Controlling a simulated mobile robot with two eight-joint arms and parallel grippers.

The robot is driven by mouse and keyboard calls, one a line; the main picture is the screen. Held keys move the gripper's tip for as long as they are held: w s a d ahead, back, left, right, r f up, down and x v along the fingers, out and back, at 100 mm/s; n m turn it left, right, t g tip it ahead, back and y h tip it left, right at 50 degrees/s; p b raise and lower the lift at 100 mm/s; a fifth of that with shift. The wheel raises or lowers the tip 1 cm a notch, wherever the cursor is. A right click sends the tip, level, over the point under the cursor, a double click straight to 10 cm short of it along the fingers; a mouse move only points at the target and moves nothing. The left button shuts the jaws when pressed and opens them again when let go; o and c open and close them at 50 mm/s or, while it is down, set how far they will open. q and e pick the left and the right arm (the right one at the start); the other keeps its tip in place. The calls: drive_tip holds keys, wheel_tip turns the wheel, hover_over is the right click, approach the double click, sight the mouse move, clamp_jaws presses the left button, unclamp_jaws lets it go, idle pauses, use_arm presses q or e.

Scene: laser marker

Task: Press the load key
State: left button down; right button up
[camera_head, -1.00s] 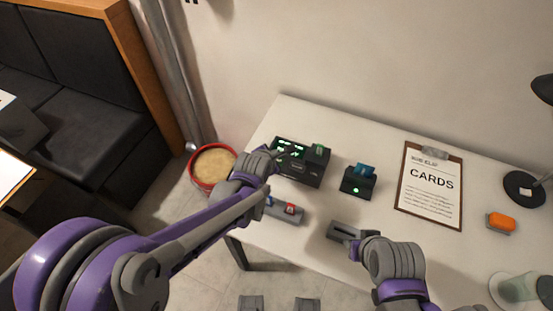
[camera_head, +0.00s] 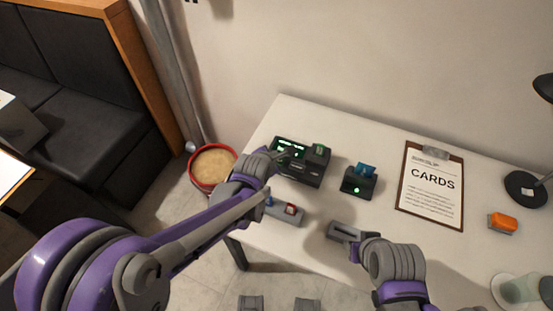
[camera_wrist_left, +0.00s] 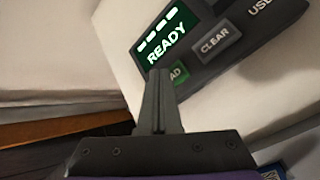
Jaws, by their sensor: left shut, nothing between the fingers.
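The dark marker console (camera_head: 313,172) stands at the table's left back, with a lit green display. In the left wrist view its screen (camera_wrist_left: 160,38) reads READY. A green key (camera_wrist_left: 180,73) below it shows the letters "AD"; the rest of its label is hidden behind my fingers. A grey CLEAR key (camera_wrist_left: 215,40) lies to its right. My left gripper (camera_wrist_left: 159,75) is shut and empty, its tips overlapping the green key's left part; I cannot tell whether they touch. My left gripper (camera_head: 284,154) also shows at the console in the head view. My right gripper (camera_head: 345,232) hangs over the table front; its jaw state is unclear.
A grey holder (camera_head: 283,214) with blue and red parts lies in front of the console. A dark box with a blue card (camera_head: 365,170) stands to its right. A CARDS clipboard (camera_head: 431,187), orange block (camera_head: 503,222) and lamp base (camera_head: 522,188) are farther right.

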use_arm(q)
drive_tip(key=shift+f+b, duration=0.35)
drive_tip(key=shift+f, duration=0.05)
use_arm(e)
drive_tip(key=shift+f, duration=0.35)
use_arm(q)
drive_tip(key=shift+r, duration=0.1)
use_arm(e)
drive_tip(key=shift+r, duration=0.1)
use_arm(q)
drive_tip(key=shift+r+p, duration=0.65)
drive_tip(key=shift+r, duration=0.1)
use_arm(e)
drive_tip(key=shift+r, duration=0.55)
